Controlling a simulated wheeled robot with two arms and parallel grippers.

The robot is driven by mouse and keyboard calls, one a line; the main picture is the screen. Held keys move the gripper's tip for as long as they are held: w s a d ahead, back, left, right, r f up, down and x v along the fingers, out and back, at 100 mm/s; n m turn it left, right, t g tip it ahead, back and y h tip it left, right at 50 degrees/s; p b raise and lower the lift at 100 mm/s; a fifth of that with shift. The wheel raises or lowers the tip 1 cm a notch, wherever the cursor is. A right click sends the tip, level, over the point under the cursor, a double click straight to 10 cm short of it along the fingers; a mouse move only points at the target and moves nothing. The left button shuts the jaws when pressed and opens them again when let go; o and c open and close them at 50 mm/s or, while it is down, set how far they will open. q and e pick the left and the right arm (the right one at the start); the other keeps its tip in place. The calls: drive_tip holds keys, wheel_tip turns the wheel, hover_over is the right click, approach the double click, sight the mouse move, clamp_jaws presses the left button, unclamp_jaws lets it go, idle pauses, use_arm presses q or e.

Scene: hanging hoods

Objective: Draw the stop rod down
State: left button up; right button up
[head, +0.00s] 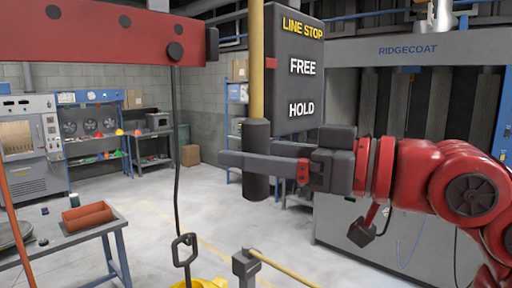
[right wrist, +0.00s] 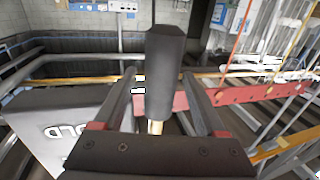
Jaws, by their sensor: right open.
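The stop rod (head: 257,60) is a yellow upright rod with a dark grip (head: 257,132) at its lower end. It hangs beside a dark sign (head: 297,85) lettered LINE STOP, FREE and HOLD. A small red mark sits at the sign's left edge, level with FREE. My right gripper (head: 247,160) comes in from the right, with its fingers either side of the grip. In the right wrist view the grip (right wrist: 163,70) stands between the two spread fingers, with gaps showing beside it. The right gripper is open. My left gripper is not in view.
A red beam (head: 100,38) crosses the upper left, with a cable and hook (head: 185,248) hanging from it. A grey post (head: 245,266) with a yellow bar stands below. A bench (head: 75,231) with a red part is at left. A grey RIDGECOAT booth (head: 400,55) stands behind.

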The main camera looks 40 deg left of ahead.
clamp_jaws()
idle(1.4)
